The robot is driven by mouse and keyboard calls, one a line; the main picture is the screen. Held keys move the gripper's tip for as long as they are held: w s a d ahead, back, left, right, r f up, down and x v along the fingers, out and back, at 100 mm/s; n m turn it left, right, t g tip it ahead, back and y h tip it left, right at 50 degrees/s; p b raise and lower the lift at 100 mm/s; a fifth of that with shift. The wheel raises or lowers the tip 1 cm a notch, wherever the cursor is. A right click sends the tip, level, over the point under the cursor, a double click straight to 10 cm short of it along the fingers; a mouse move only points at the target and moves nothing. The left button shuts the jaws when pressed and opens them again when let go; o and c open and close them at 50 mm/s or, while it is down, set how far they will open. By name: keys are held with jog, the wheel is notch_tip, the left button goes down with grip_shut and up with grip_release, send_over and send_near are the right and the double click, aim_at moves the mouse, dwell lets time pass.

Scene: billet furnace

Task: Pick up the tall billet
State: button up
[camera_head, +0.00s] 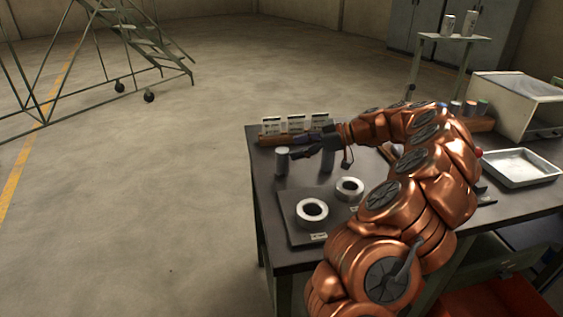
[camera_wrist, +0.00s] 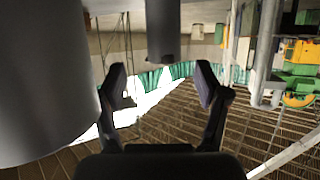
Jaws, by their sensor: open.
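Two grey upright cylinders stand on the dark table near its far left. The left billet (camera_head: 282,163) is in full view with a paler top. The right billet (camera_head: 327,162) is partly covered by my gripper (camera_head: 297,150). I cannot tell surely which is taller. My gripper reaches leftward over the table, its fingers near the left billet, with nothing held. In the wrist view my gripper (camera_wrist: 163,85) has its fingers apart. One grey cylinder (camera_wrist: 163,28) shows beyond and between them, at the top. A large grey cylinder (camera_wrist: 40,80) is close at the left, outside the fingers.
Two pale rings (camera_head: 312,211) (camera_head: 349,189) lie on a dark plate (camera_head: 292,231) in front. White label cards (camera_head: 296,124) stand behind the gripper. A metal tray (camera_head: 521,168) and a pale box (camera_head: 515,100) are at the right. Open floor lies left of the table.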

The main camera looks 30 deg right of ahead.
aim_at(282, 150)
jog(key=shift+p+x, duration=0.55)
jog(key=shift+x, duration=2)
jog(key=shift+s, duration=0.15)
grip_shut()
